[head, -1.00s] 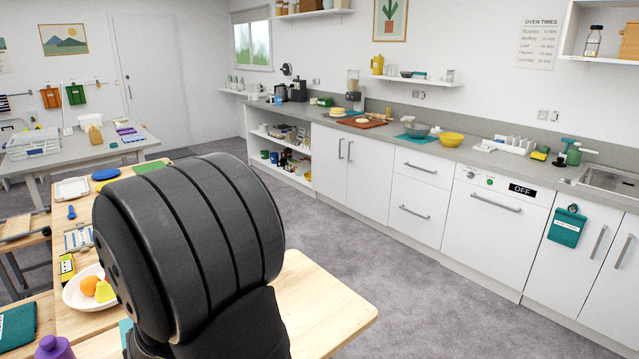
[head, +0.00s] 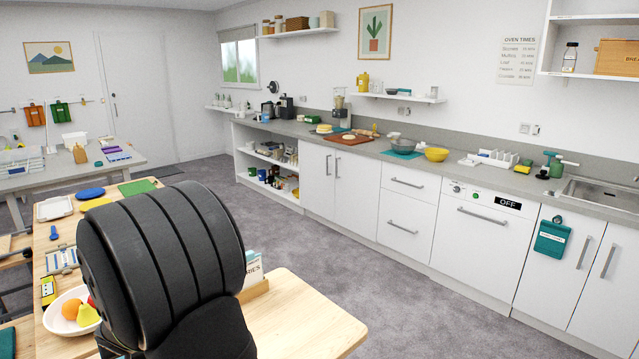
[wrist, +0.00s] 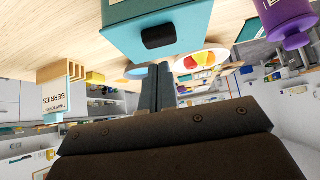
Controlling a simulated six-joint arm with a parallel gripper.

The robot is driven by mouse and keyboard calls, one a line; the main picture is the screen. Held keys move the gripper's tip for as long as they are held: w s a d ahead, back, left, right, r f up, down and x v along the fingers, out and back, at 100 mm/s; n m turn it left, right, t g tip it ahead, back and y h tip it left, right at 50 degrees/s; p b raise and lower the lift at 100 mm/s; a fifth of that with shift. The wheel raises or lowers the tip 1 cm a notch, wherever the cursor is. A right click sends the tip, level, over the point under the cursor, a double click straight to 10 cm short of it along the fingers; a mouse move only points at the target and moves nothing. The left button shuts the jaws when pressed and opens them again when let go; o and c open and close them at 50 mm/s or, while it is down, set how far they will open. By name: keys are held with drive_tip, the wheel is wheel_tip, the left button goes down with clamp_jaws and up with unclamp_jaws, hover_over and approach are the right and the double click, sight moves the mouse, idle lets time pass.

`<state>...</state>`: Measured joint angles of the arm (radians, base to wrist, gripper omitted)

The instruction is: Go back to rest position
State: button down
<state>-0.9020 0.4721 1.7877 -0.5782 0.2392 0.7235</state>
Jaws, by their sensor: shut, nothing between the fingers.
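My gripper (wrist: 158,88) shows in the wrist view as two dark fingers pressed together. It is shut, with nothing visible between the fingers. The wrist view is upside down. A teal box (wrist: 165,30) with a black knob lies above the fingers in the picture, apart from them. In the head view my black arm fills the front left, and the gripper itself is hidden there.
A white bowl (head: 52,318) of fruit sits on the wooden table (head: 300,325) beside my arm. A carton marked berries (head: 254,268) stands behind my arm. A purple container (wrist: 284,20) shows in the wrist view. Open grey floor (head: 330,235) separates table and counter.

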drive_tip(key=shift+w+a+r, duration=0.15)
drive_tip(key=shift+w+a, duration=0.25)
drive_tip(key=shift+w, duration=0.05)
drive_tip(key=shift+w+a+f, duration=0.15)
drive_tip(key=shift+w+f, duration=0.05)
drive_tip(key=shift+f, duration=0.65)
